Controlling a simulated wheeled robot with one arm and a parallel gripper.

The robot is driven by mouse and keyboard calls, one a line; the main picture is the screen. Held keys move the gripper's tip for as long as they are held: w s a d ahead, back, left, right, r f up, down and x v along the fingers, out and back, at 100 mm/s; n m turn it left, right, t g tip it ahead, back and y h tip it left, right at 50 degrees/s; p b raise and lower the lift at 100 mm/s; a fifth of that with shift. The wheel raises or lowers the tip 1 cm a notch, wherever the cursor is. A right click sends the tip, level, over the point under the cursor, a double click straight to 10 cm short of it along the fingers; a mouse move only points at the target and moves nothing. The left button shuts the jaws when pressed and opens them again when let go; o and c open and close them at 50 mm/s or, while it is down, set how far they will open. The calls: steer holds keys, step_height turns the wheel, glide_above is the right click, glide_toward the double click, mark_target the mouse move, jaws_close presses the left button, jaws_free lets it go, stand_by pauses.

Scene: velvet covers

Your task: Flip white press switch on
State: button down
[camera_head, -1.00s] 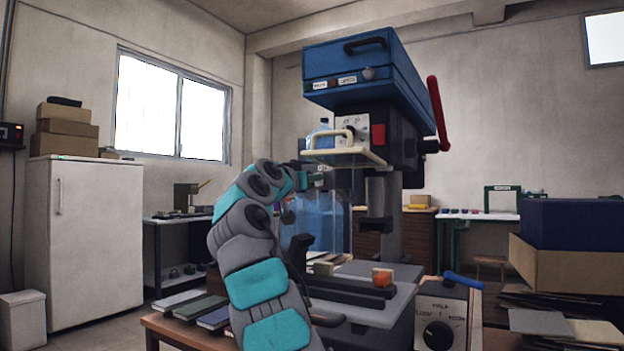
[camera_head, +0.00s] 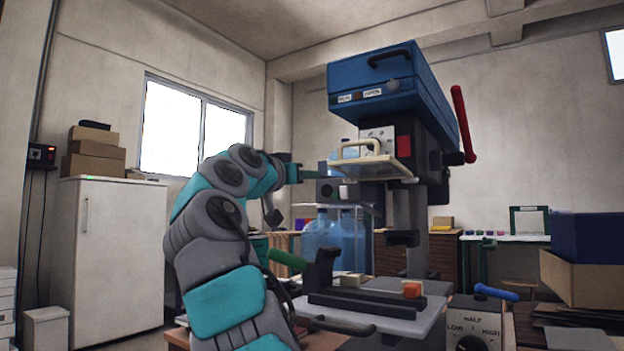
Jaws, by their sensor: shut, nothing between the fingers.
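The drill press (camera_head: 390,80) has a blue head. A white panel (camera_head: 377,136) with dark marks is on its front, beside a red block (camera_head: 404,146); I cannot tell which part is the white press switch or its state. A cream guard with a handle (camera_head: 366,168) sits just below the panel. My gripper (camera_head: 336,189) is shut and empty, at the end of my teal and grey arm. In the picture it is just below and left of the guard. Its fingertips are small and dark, and I cannot tell whether they touch anything.
A green-handled vise (camera_head: 320,272) and an orange block (camera_head: 411,289) are on the press table. A dial box (camera_head: 474,325) with a blue handle stands at lower right. Blue water bottles (camera_head: 335,235) are behind. A white fridge (camera_head: 108,255) is at left.

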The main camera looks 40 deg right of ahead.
steer(key=shift+f, duration=0.1)
steer(key=shift+h, duration=0.5)
step_height(320, 180, down, 6)
steer(key=b, duration=0.5)
steer(key=shift+r+b, duration=0.25)
steer(key=shift+b, duration=0.15)
steer(key=p, duration=0.5)
glide_toward(343, 190)
steer(key=x, duration=0.5)
steer(key=shift+w+d+r, duration=0.1)
steer(key=shift+d+r, duration=0.05)
steer(key=shift+d, duration=0.25)
steer(key=shift+w+d+p, duration=0.2)
steer(key=shift+d+p, duration=0.1)
steer(key=shift+d, duration=0.2)
